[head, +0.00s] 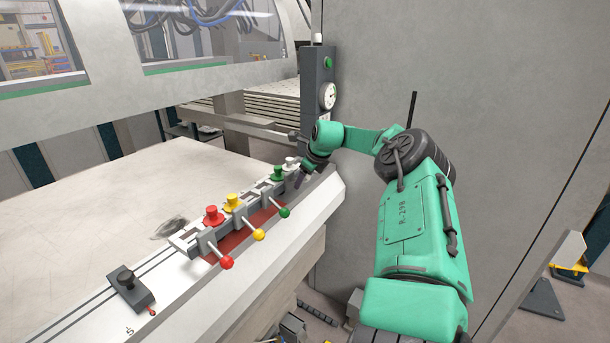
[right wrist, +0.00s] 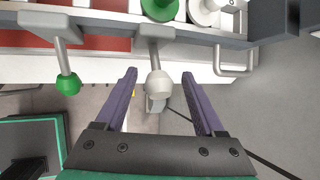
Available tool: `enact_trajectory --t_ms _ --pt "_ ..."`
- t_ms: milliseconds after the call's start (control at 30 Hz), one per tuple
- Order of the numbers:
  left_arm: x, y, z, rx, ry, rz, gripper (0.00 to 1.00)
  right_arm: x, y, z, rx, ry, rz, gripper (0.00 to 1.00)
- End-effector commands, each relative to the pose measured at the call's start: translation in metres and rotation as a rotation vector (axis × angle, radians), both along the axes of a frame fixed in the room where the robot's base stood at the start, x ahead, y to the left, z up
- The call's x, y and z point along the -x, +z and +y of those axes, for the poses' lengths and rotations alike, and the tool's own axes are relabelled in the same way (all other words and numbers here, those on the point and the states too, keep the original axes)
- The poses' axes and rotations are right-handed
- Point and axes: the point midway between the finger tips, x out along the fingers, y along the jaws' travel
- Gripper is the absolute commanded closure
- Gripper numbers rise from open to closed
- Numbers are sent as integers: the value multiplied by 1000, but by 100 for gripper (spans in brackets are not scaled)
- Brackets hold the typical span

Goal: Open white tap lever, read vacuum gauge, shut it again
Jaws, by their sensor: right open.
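The white tap lever (right wrist: 155,58) ends in a white ball knob (right wrist: 158,84) in the right wrist view. My right gripper (right wrist: 160,75) is open, with one purple finger on each side of the knob and visible gaps between. In the head view my right gripper (head: 301,178) is at the far end of the tap row and hides the white lever. The white tap top (head: 291,163) shows just beyond it. The round vacuum gauge (head: 328,96) is on a dark upright post; its needle is too small to read surely. My left gripper is out of view.
Green (head: 285,212), yellow (head: 259,235) and red (head: 227,262) lever knobs stick out along the same rail, nearer me. In the right wrist view the green knob (right wrist: 68,84) is left of my fingers. A grey machine wall (head: 450,60) rises on the right.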

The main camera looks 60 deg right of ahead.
Motion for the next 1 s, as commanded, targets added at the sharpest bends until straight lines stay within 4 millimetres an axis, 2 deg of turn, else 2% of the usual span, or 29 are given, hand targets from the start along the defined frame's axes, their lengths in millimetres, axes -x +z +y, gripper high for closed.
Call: enact_trajectory --t_ms 167,467,600,800,1000 --pt "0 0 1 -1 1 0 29 2 3 2 -1 2 2 29" --pt "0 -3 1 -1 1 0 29 16 30 11 -1 3 -2 29" --pt "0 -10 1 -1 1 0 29 29 51 17 1 1 -5 29" --pt "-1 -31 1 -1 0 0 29 56 97 32 5 -1 -4 29" --pt "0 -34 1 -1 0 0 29 68 121 40 1 0 -1 29"
